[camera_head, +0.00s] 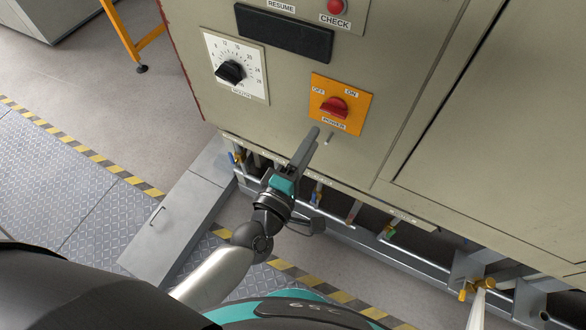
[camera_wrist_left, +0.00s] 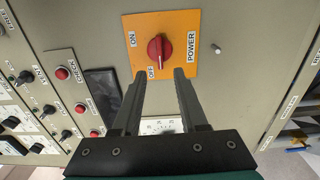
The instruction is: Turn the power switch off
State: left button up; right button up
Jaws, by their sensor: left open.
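The power switch is a red knob (camera_head: 334,107) on an orange plate (camera_head: 356,87) with OFF at its upper left, ON at its upper right and POWER below. In the left wrist view the red knob (camera_wrist_left: 160,48) shows turned round, with a white mark at its lower end, on the side of the OFF label (camera_wrist_left: 152,72). My left gripper (camera_head: 309,140) is open and empty, in front of the panel, below the plate in the head view. In the left wrist view its two fingers (camera_wrist_left: 160,76) straddle the line to the knob, apart from it. My right gripper is out of view.
A timer dial (camera_head: 230,70) with a black knob is left of the switch. A black bar (camera_head: 284,33) and a red CHECK button (camera_head: 337,6) are above. Pipes with valves (camera_head: 388,231) run under the cabinet. A grey metal box (camera_head: 178,215) stands on the floor at left.

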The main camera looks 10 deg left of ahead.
pick_arm(q)
jog(key=v, duration=0.7)
jog(key=shift+s, duration=0.2)
jog(key=s+a+f+m+g+y, duration=0.1)
jog(key=s+a+f+m+g, duration=0.15)
jog(key=f, duration=0.55)
jog(key=s+a+f+m+g, duration=0.15)
jog(key=f+m, duration=0.25)
jog(key=f, duration=0.4)
jog(key=s+a+f+m+g+y, duration=0.1)
jog(key=a+f+m+g, duration=0.15)
jog(key=f, duration=0.65)
jog(key=s+a+f+m+g+y, duration=0.1)
jog(key=s+a+f+m+g, duration=0.1)
jog(key=s+f, duration=0.3)
jog(key=s+a+f+m+g+y, duration=0.1)
jog(key=s+a+f+m+g, duration=0.1)
jog(key=s, duration=0.8)
jog(key=s+a+f+m+g+y, duration=0.1)
jog(key=s+a+f+m+g, duration=0.2)
jog(key=s+f, duration=0.4)
jog(key=f+m+g, duration=0.1)
jog(key=g, duration=0.1)
jog(key=shift+s+f+g+y, duration=0.15)
jog(key=shift+f+g+y, duration=0.15)
jog(key=shift+g, duration=0.05)
